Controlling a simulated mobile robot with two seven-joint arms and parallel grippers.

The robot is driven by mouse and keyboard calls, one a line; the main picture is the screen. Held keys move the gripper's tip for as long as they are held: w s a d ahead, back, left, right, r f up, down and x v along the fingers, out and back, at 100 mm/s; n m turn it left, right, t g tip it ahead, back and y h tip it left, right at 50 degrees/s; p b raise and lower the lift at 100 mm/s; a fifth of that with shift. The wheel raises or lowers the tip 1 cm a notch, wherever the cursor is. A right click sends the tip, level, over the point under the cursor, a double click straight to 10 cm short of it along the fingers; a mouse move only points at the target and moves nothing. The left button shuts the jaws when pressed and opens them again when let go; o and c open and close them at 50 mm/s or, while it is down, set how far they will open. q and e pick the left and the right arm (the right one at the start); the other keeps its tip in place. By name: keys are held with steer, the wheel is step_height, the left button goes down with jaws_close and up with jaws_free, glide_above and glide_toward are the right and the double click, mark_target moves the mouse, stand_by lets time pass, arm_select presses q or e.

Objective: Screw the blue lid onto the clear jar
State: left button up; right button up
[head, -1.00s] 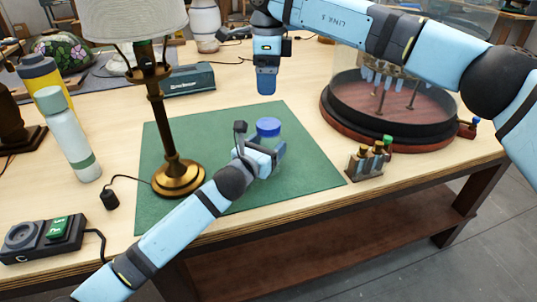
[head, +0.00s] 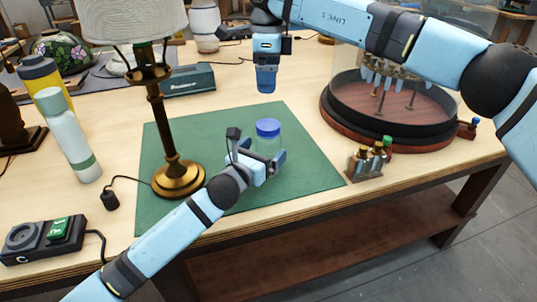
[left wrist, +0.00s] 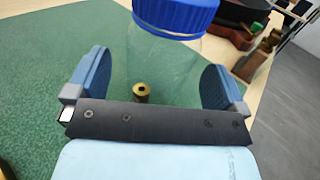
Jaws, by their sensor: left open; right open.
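The clear jar (head: 267,146) stands upright on the green mat. The blue lid (head: 268,127) sits on its mouth, looking level; how tightly it is seated I cannot tell. In the left wrist view the jar (left wrist: 160,62) and lid (left wrist: 177,14) are just ahead. My left gripper (head: 263,165) is low at the jar's near side. It is open; its blue fingers (left wrist: 156,86) are spread to either side of the jar, with gaps showing. My right gripper (head: 266,88) is open and empty, pointing down beyond the jar, well clear of the lid.
A brass lamp (head: 178,178) stands left of the jar on the green mat (head: 300,180). A rack of small bottles (head: 368,160) is at the mat's right edge. A glass-walled round display (head: 390,105) stands behind it. A small brass piece (left wrist: 141,93) shows near the jar's base.

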arm_select(q)
steer(key=p+v, duration=0.1)
steer(key=v, duration=1)
steer(key=shift+s, duration=0.15)
